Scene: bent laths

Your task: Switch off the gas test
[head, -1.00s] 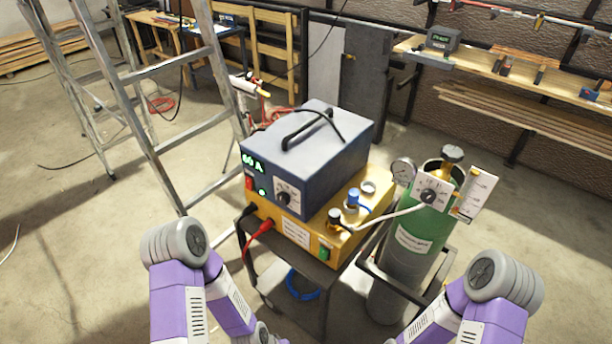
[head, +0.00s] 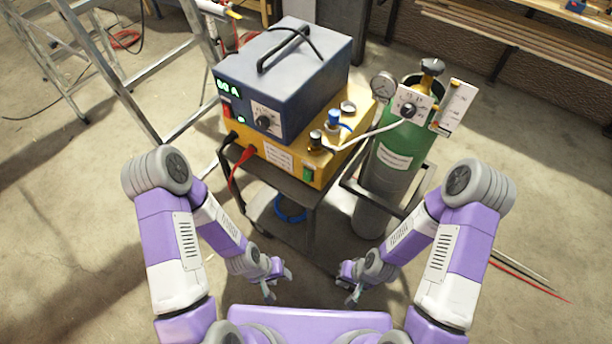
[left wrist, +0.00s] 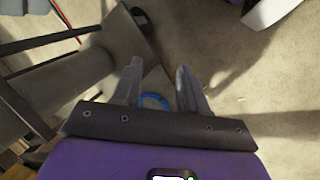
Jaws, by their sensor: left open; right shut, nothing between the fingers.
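A dark blue-grey power unit (head: 285,80) with a lit green display, a red switch (head: 227,110) and a black knob (head: 264,122) sits on a yellow unit (head: 322,166). The yellow unit has a green switch (head: 308,174) at its front right corner. A green and grey gas cylinder (head: 392,160) stands to the right, with a gauge (head: 382,85) and a panel knob (head: 408,111). I cannot tell which control is the gas test. My left gripper (head: 278,284) is open and empty, low in front of the cart. My right gripper (head: 350,287) is shut and empty, also low.
The units stand on a dark cart (head: 290,187) with a blue coil (head: 291,210) below. A pale hose (head: 365,137) runs from the yellow unit to the cylinder. A metal ladder (head: 130,75) stands at left. Rods (head: 525,275) lie on the floor at right.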

